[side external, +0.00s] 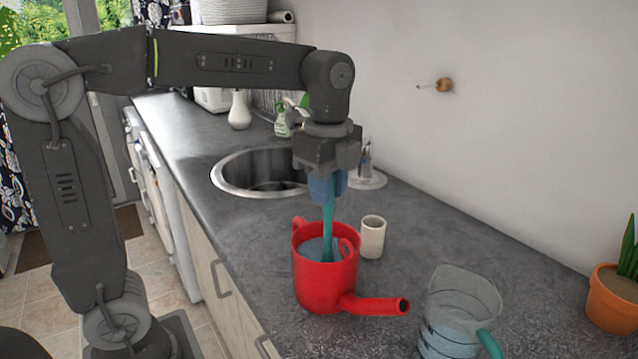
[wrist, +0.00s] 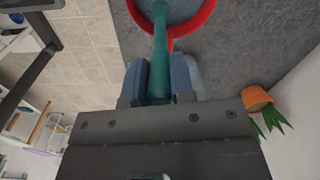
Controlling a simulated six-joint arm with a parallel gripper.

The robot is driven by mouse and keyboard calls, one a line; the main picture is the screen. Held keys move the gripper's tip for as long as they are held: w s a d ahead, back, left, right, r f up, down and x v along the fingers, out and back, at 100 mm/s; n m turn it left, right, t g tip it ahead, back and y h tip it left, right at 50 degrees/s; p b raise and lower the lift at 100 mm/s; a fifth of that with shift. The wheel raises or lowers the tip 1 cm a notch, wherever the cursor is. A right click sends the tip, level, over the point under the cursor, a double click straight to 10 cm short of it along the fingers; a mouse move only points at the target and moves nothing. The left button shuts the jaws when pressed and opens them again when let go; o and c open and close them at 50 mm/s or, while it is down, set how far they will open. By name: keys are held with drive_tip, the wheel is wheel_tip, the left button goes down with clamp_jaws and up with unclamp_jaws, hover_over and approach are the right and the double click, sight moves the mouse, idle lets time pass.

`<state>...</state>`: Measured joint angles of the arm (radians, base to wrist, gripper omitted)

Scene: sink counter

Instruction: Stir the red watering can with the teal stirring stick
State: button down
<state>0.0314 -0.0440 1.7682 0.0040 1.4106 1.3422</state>
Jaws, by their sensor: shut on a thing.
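The red watering can (side external: 318,283) stands upright on the grey counter, its spout pointing right toward the camera. Bluish liquid shows inside it. In the wrist view, part of its red rim (wrist: 207,14) shows at the top. My gripper (side external: 327,187) is above the can, its blue fingers shut on the teal stirring stick (side external: 328,232). The stick points down, and its lower end is inside the can, hidden by the can's wall. In the wrist view, the stick (wrist: 159,50) runs from between my fingers (wrist: 160,80) up into the can's opening.
A beige cup (side external: 372,237) stands close to the can's right. A clear jug (side external: 455,315) with a teal handle is at the front right, and a potted plant (side external: 612,300) at the far right. The sink (side external: 228,186) lies behind. A wall bounds the counter's right.

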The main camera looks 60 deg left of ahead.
drive_tip(key=shift+w, duration=0.1)
drive_tip(key=w, duration=0.2)
drive_tip(key=shift+w, duration=0.4)
drive_tip(key=a, duration=0.1)
drive_tip(key=w+a, duration=0.1)
drive_tip(key=shift+w+a, duration=0.25)
drive_tip(key=shift+a, duration=0.05)
idle(0.3)
drive_tip(key=shift+s+a, duration=0.1)
